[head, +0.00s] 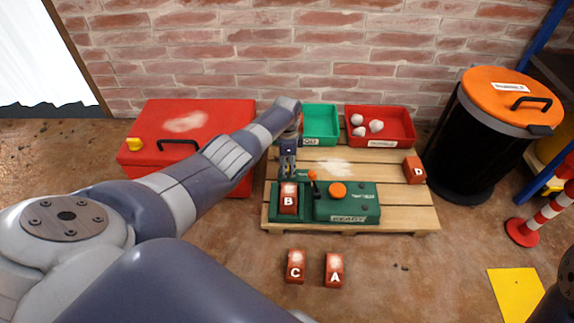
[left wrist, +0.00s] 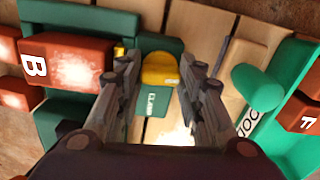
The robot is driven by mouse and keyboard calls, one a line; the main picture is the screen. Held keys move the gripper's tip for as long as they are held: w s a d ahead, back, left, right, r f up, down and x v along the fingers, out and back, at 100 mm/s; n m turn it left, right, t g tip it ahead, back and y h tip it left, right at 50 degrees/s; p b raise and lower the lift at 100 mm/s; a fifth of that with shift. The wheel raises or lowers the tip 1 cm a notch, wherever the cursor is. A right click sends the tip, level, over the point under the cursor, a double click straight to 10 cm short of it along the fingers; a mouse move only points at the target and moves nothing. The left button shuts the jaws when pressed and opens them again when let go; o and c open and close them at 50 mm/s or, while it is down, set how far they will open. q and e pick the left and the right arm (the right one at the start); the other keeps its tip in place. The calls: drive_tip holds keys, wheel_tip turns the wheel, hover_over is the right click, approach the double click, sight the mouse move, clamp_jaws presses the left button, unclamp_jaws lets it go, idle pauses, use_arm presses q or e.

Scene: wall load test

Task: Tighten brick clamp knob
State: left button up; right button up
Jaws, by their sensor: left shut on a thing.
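The green test fixture (head: 350,214) sits on the wooden pallet, with brick B (head: 288,199) lying in its left part. Brick B also shows at the left of the left wrist view (left wrist: 65,63). The yellow clamp knob (left wrist: 160,70) is beside brick B, on a green block marked CLAMP; in the head view my gripper hides it. My left gripper (head: 288,172) points down just behind brick B. In the left wrist view its fingers (left wrist: 160,80) are on both sides of the yellow knob, shut on it. My right gripper is out of view.
On the pallet (head: 395,210) stand a green tray (head: 321,122), a red tray (head: 394,125) with white lumps, and brick D (head: 414,169). The fixture carries an orange knob (head: 337,189) and lever. Bricks C (head: 295,266) and A (head: 334,269) lie on the floor in front.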

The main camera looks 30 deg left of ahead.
use_arm(q)
drive_tip(key=shift+m, duration=0.6)
drive_tip(key=o, duration=1.1)
drive_tip(key=shift+c, duration=0.2)
wheel_tip(320, 180, up, 12)
idle(0.4)
